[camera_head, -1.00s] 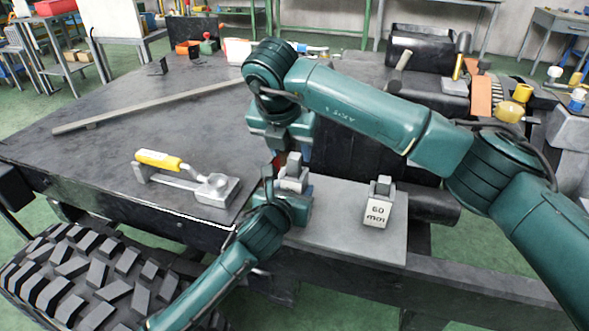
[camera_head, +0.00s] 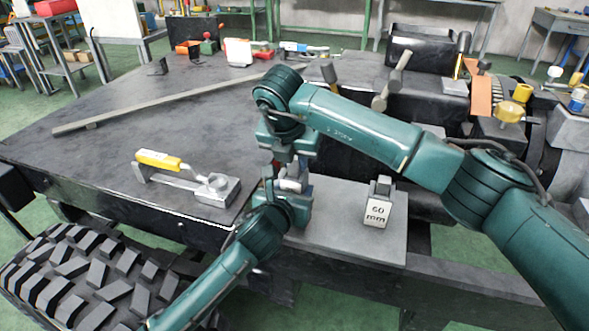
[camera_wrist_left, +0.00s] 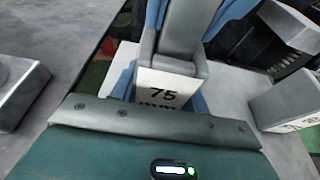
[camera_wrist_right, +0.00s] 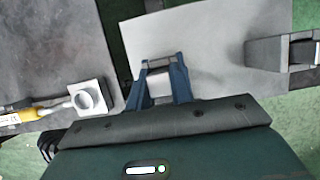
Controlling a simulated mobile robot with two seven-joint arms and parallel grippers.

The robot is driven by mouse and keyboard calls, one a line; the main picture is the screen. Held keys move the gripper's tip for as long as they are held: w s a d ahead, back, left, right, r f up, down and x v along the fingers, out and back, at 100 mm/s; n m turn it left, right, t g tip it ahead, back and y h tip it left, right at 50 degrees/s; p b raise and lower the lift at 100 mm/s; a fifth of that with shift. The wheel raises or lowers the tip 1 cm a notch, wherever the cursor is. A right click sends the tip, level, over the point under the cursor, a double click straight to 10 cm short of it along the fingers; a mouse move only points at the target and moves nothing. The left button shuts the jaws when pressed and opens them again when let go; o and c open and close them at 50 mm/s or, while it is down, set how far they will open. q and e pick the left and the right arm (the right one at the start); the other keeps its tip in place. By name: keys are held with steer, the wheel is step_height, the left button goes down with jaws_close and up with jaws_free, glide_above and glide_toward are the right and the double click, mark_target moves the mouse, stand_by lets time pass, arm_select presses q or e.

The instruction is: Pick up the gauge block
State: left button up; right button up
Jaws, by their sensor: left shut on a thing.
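A grey gauge block marked 75 mm shows in the left wrist view (camera_wrist_left: 165,88) between the blue fingers of my left gripper (camera_wrist_left: 178,40), which is shut on it. In the head view my left gripper (camera_head: 287,190) comes in from below left, and the block is mostly hidden there. My right gripper (camera_head: 291,165) hangs above the same block from the far side. In the right wrist view its fingers (camera_wrist_right: 161,72) stand apart on either side of the block (camera_wrist_right: 159,88); contact cannot be told. A second gauge block (camera_head: 378,205), marked 60 mm, stands upright to the right.
The light grey plate (camera_head: 340,240) carries the 60 mm block and has bare room around it. A yellow-handled tool (camera_head: 165,160) lies on the dark table surface (camera_head: 90,170) at left. A long bar (camera_head: 160,105) lies farther back. A large tyre (camera_head: 85,285) is at front left.

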jaws_close()
step_height(320, 180, up, 10)
steer(key=shift+r, duration=0.1)
stand_by(0.4)
arm_select(q)
steer(key=o, duration=1.1)
steer(key=shift+o, duration=0.2)
